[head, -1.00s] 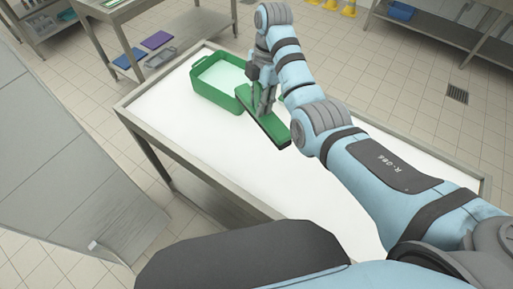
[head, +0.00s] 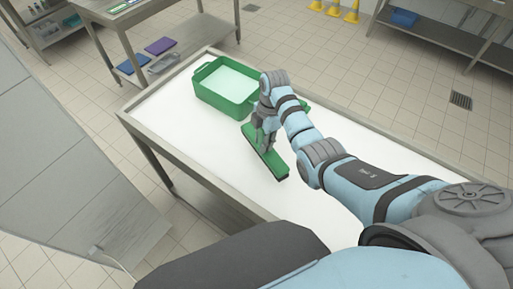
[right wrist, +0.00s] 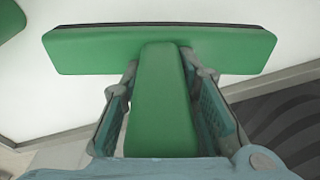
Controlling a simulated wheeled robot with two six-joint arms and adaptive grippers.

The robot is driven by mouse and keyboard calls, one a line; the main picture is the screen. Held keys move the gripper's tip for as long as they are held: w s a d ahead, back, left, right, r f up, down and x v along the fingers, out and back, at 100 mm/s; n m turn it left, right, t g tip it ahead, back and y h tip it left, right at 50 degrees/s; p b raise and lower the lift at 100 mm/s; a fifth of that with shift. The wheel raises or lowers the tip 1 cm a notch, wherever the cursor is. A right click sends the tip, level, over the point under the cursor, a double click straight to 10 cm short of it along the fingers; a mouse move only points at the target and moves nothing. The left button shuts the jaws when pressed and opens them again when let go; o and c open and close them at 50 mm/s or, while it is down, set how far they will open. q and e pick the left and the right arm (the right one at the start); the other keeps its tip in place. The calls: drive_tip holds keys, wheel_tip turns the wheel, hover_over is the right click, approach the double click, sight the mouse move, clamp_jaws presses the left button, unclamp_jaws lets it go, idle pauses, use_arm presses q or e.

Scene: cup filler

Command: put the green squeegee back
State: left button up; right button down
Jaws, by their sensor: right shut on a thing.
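The green squeegee (head: 274,164) is in my right gripper (head: 264,141), over the white-topped table. In the right wrist view the squeegee (right wrist: 90,50) shows a wide green head with a dark edge along its far side. Its short handle lies between the two fingers of my right gripper (right wrist: 160,95). I cannot tell whether the squeegee touches the table. My left gripper is not in view.
A green tub (head: 226,103) with pale contents stands at the table's far end. Another green thing (head: 304,105) is mostly hidden behind my right arm. The table's left part (head: 180,130) is clear. A side bench holds purple (head: 159,46) and blue (head: 131,65) items.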

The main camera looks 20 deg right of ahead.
wheel_tip(320, 180, down, 5)
drive_tip(key=b, duration=0.4)
drive_tip(key=shift+a+r, duration=0.1)
drive_tip(key=shift+r, duration=0.05)
drive_tip(key=shift+s+r+p, duration=0.15)
drive_tip(key=shift+r+p, duration=0.15)
drive_tip(key=shift+r, duration=0.1)
drive_tip(key=c, duration=1.2)
unclamp_jaws()
drive_tip(key=shift+w+f, duration=0.2)
drive_tip(key=shift+c, duration=0.2)
drive_tip(key=shift+s+r, duration=0.1)
drive_tip(key=shift+r, duration=0.05)
drive_tip(key=shift+r, duration=0.4)
drive_tip(key=r, duration=0.2)
drive_tip(key=d+r, duration=0.1)
drive_tip(key=r, duration=0.2)
drive_tip(key=r+p, duration=0.1)
drive_tip(key=r, duration=0.2)
drive_tip(key=shift+w+d+r, duration=0.2)
drive_tip(key=shift+w, duration=0.05)
drive_tip(key=r+p, duration=0.2)
drive_tip(key=r, duration=0.1)
drive_tip(key=shift+d, duration=0.2)
drive_tip(key=shift+s, duration=0.1)
